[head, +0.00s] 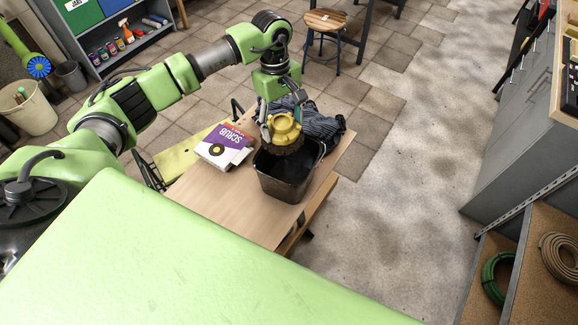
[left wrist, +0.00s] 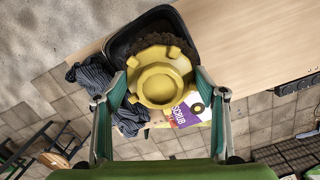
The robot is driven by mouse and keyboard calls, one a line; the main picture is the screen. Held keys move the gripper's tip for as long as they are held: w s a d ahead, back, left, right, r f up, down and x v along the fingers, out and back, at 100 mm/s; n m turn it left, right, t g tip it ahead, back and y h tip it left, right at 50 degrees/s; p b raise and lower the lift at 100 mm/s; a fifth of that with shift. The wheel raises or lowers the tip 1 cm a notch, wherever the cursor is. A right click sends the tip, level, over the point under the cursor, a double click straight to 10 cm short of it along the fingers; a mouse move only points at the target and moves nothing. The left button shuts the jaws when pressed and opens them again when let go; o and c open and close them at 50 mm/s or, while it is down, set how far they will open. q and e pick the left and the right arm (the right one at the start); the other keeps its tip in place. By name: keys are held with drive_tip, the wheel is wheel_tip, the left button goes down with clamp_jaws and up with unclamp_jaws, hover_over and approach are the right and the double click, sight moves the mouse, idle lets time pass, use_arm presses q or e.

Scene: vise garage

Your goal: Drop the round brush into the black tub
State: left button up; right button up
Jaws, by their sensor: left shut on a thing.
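The round brush (head: 284,128) has a yellow top and dark bristles below. My left gripper (head: 283,122) is shut on it, with one finger on each side of the yellow part. The black tub (head: 287,184) stands on the wooden bench, and the brush is over its back part, near the rim; the exact height above it is hard to tell. In the left wrist view the brush (left wrist: 160,82) sits between the two fingers (left wrist: 160,92) and covers much of the tub (left wrist: 165,17). My right gripper is not in view.
The wooden bench (head: 223,205) carries a purple and white SCRUB box (head: 224,146) left of the tub and a striped dark cloth (head: 322,124) behind it. A stool (head: 325,22) stands farther back. Open floor lies to the right.

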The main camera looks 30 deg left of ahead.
use_arm(q)
drive_tip(key=shift+f+b, duration=0.8)
drive_tip(key=shift+f, duration=1.75)
drive_tip(key=o, duration=1.2)
drive_tip(key=shift+o, duration=0.2)
drive_tip(key=r, duration=0.8)
drive_tip(key=a+r, duration=0.1)
drive_tip(key=r, duration=0.3)
drive_tip(key=shift+w+a, duration=0.1)
drive_tip(key=shift+w, duration=0.2)
drive_tip(key=shift+f, duration=0.15)
